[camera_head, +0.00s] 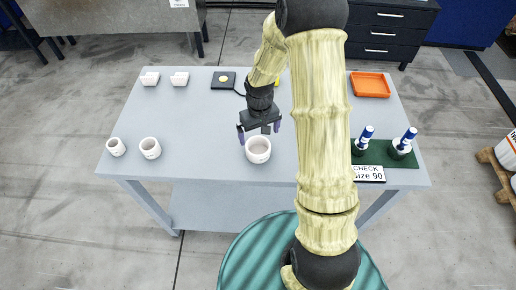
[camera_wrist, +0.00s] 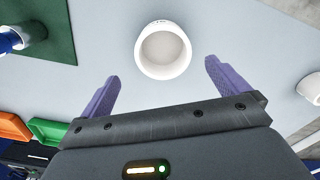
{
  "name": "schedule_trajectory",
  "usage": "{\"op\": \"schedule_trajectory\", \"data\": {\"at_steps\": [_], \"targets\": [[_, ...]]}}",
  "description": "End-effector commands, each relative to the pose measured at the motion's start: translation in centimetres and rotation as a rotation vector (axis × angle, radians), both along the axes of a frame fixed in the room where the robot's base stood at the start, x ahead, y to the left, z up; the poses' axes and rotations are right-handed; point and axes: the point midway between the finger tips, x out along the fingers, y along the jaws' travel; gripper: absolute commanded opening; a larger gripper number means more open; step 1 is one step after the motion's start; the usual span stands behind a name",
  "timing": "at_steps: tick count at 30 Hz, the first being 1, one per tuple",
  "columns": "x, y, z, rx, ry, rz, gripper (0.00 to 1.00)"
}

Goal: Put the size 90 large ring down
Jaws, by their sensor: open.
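The large white ring (camera_head: 258,149) stands on the grey-blue table (camera_head: 215,112) near its front middle. It also shows in the wrist view (camera_wrist: 163,50), upright with its round opening facing up. My gripper (camera_head: 259,130) is just behind and above the ring in the head view. Its two purple fingers (camera_wrist: 165,88) are spread wide, with nothing held between them. In the wrist view the ring lies beyond the fingertips, apart from both. The size number on the ring is too small to read.
A green mat (camera_head: 408,159) with two blue-topped gauges and a "Size 90" sign (camera_head: 368,174) is at right. An orange tray (camera_head: 370,85) is behind.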

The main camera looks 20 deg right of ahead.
Motion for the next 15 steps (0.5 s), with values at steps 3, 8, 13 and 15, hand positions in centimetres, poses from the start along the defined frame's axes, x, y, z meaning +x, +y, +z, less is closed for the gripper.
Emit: {"op": "schedule_trajectory", "data": {"at_steps": [3,8,13,15], "targets": [[-0.1,0.0,-1.6,-0.001,0.004,-0.001,1.0],[-0.1,0.0,-2.6,0.0,0.001,0.0,1.0],[0.0,0.0,-2.6,0.0,0.0,-0.001,1.0],[0.0,0.0,-2.6,0.0,0.0,-0.001,1.0]]}}
